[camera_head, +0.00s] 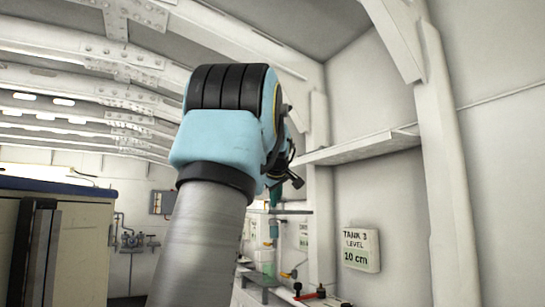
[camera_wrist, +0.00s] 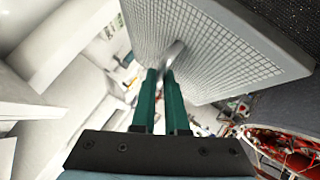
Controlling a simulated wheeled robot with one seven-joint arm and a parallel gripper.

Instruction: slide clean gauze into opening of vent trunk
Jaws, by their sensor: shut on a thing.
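The clean gauze, a pale panel with a fine square grid (camera_wrist: 220,50), fills the upper right of the wrist view, tilted. My gripper (camera_wrist: 160,76) has two green fingers shut on this tab, so the gauze is held out beyond the fingertips. In the head view my arm covers the middle, and only a bit of the green fingers shows past it; the gauze cannot be made out there. I cannot pick out the vent trunk or its opening with certainty in either view.
A white shelf ledge (camera_head: 360,147) juts from the right wall, close to my arm. A blue-topped cabinet (camera_head: 70,245) stands left. Reddish clutter with a curved rim (camera_wrist: 290,150) shows at lower right in the wrist view.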

